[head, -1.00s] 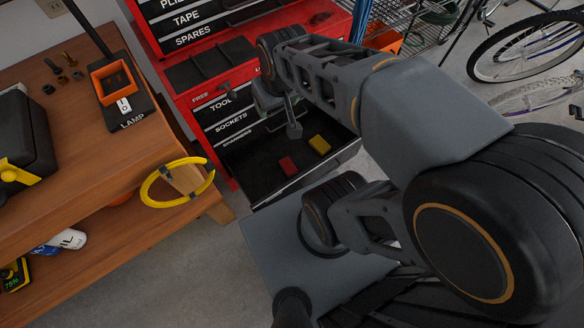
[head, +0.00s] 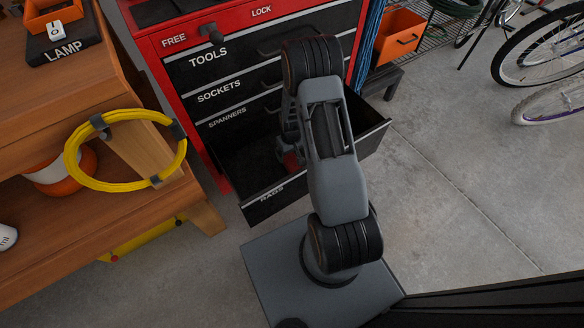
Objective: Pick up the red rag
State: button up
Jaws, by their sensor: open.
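The red rag (head: 291,160) lies in the open bottom drawer (head: 265,203), whose front reads RAGS. Only a small part of the rag shows; my arm covers the rest. My gripper (head: 287,146) is open and points down into the drawer, just above or beside the rag. It is partly hidden behind my arm links, and I cannot tell whether it touches the rag.
The red tool chest (head: 180,95) stands behind the drawer. A wooden bench (head: 125,225) with a yellow hose coil (head: 72,165) is on the left. An orange bin (head: 397,42) and a bicycle (head: 540,55) are at the upper right. The concrete floor at right is clear.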

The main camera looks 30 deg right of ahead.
aim_at(291, 161)
notch_tip(291, 161, down, 8)
jog(key=b, duration=0.3)
jog(key=shift+w+d+r, duration=0.1)
jog(key=shift+w, duration=0.05)
jog(key=shift+c, duration=0.4)
jog(key=c, duration=0.9)
